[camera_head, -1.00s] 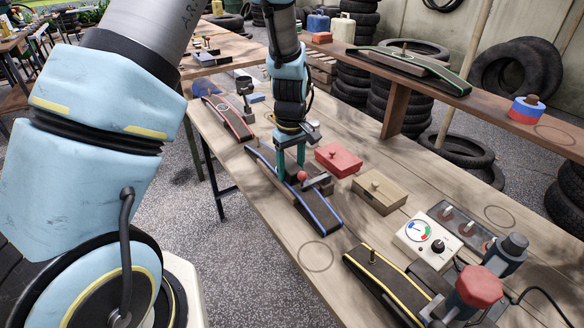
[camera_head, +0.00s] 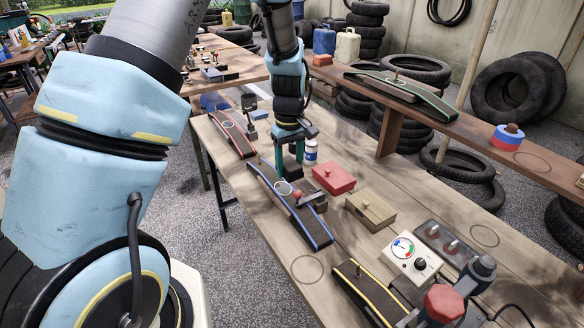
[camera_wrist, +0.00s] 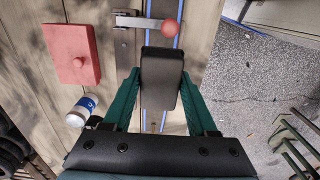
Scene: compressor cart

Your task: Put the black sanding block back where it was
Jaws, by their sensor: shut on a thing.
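The black sanding block (camera_wrist: 160,80) is between my gripper's teal fingers in the wrist view, in line with a blue-edged strip. My gripper (camera_head: 289,172) is shut on it, over the far part of the blue-edged board (camera_head: 315,232) in the head view. The block is hard to make out there, and I cannot tell its height above the board. A pale ring (camera_head: 283,188) shows on this board just below my gripper, beside the clamp lever's red ball (camera_head: 297,194). The ball (camera_wrist: 170,29) is ahead of the block in the wrist view.
A red box (camera_head: 333,178), tan box (camera_head: 370,209) and white bottle (camera_head: 311,151) stand right of the board. A yellow-edged board (camera_head: 365,290) and gauge box (camera_head: 411,254) are nearer. A red-edged board (camera_head: 232,133) lies beyond. Bare wood surrounds a ring mark (camera_head: 307,268).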

